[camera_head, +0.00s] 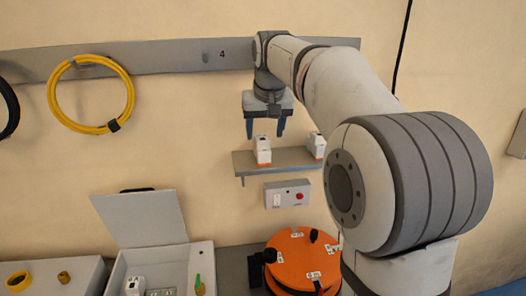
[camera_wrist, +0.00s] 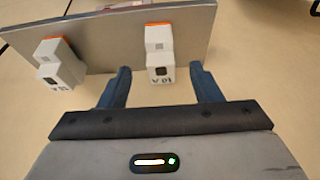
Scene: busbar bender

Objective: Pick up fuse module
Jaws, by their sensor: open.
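Two white fuse modules with orange bases stand on the grey wall shelf. One module (camera_head: 262,152) is near the shelf's left end, and it shows in the wrist view (camera_wrist: 159,45) with upside-down lettering. The other module (camera_head: 317,147) is farther right, partly behind my arm, and appears at left in the wrist view (camera_wrist: 61,66). My gripper (camera_head: 265,130) points down just above the first module, open and empty. In the wrist view the fingertips (camera_wrist: 160,70) lie either side of that module's image, with no contact visible.
The shelf (camera_head: 245,162) is narrow, against the wall. Below are a small switch box (camera_head: 288,195) with a red button, an orange round machine (camera_head: 300,258) and an open grey box (camera_head: 202,256) holding a white block. A yellow cable coil (camera_head: 131,96) hangs left.

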